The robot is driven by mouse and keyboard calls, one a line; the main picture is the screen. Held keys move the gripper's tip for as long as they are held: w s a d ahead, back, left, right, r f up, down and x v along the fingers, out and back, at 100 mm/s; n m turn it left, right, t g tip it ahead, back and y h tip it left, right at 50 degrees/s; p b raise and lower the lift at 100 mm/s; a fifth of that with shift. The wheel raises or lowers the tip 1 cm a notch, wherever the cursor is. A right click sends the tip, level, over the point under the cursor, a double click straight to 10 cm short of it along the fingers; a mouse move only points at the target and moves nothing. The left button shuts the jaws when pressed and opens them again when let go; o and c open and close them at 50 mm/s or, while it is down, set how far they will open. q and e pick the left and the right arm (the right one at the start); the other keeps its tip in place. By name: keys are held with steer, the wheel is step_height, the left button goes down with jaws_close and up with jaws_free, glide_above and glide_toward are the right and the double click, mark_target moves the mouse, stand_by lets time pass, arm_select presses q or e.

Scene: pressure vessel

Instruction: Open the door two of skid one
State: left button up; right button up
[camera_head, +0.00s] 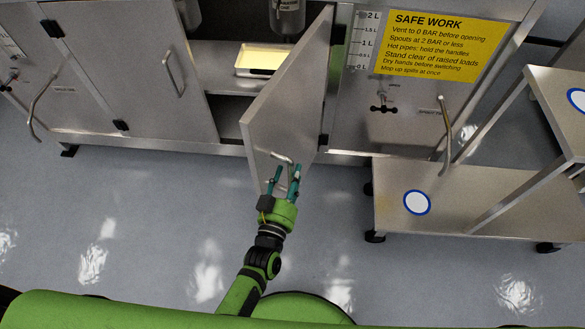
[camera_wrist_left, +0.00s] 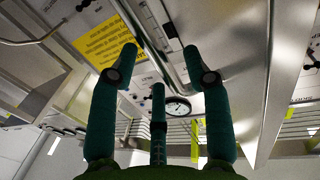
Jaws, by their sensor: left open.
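The grey cabinet door (camera_head: 290,95) stands swung out from its opening, hinged on its right side. Its bar handle (camera_head: 283,158) is near the free, lower end. My left gripper (camera_head: 286,172) is at this handle with its teal fingers spread open. In the left wrist view the open fingers (camera_wrist_left: 160,52) point toward a metal bar, which looks like the handle and runs between the fingertips. The door panel (camera_wrist_left: 285,75) fills the right of that view. I cannot tell whether a finger touches the handle. My right gripper is in neither view.
Inside the opening, a tray with a yellow inside (camera_head: 262,60) sits on a shelf. A shut door (camera_head: 150,70) is to the left. A wheeled metal cart (camera_head: 385,195) stands at the right. A yellow safety sign (camera_head: 440,45) hangs above. The floor left of my arm is clear.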

arm_select(q)
steer(key=v, duration=0.9)
steer(key=shift+s, duration=0.35)
steer(key=shift+r, duration=0.1)
